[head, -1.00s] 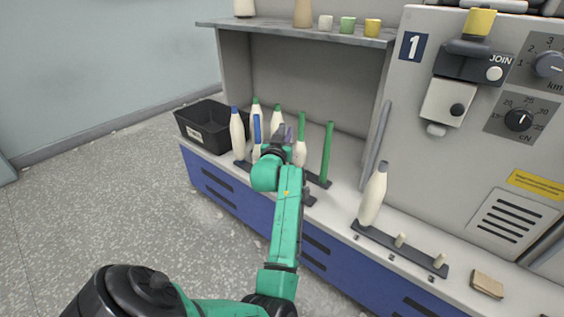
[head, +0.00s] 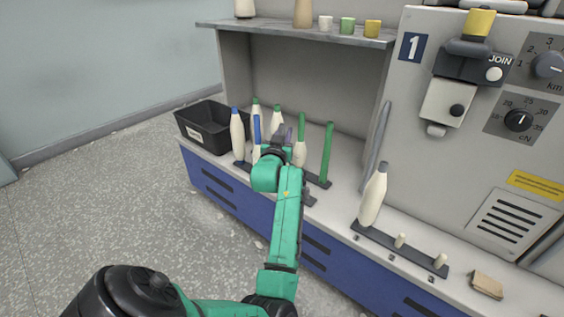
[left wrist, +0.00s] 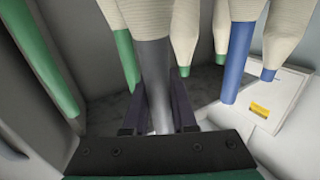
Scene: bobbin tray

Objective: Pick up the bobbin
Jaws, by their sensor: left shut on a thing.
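My left gripper (head: 282,142) reaches over the bobbin tray (head: 318,181) on the counter. In the left wrist view its two dark fingers (left wrist: 159,108) are shut on the grey tube of a bobbin (left wrist: 154,70), whose cream yarn continues to the top edge. In the head view only a bit of that grey-purple tube (head: 288,134) shows; the gripper hides most of it. Around it stand a blue-tipped bobbin (head: 237,138), several green-tipped ones (head: 277,120) and a bare green tube (head: 327,155). I cannot tell whether the held bobbin is off its peg. My right gripper is not in view.
A black bin (head: 208,130) stands at the counter's left end. A shelf (head: 290,35) with cones overhangs the back. At right, a dark rack (head: 418,262) holds one bobbin (head: 373,196) and two short pegs. A grey machine panel (head: 415,85) rises behind it.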

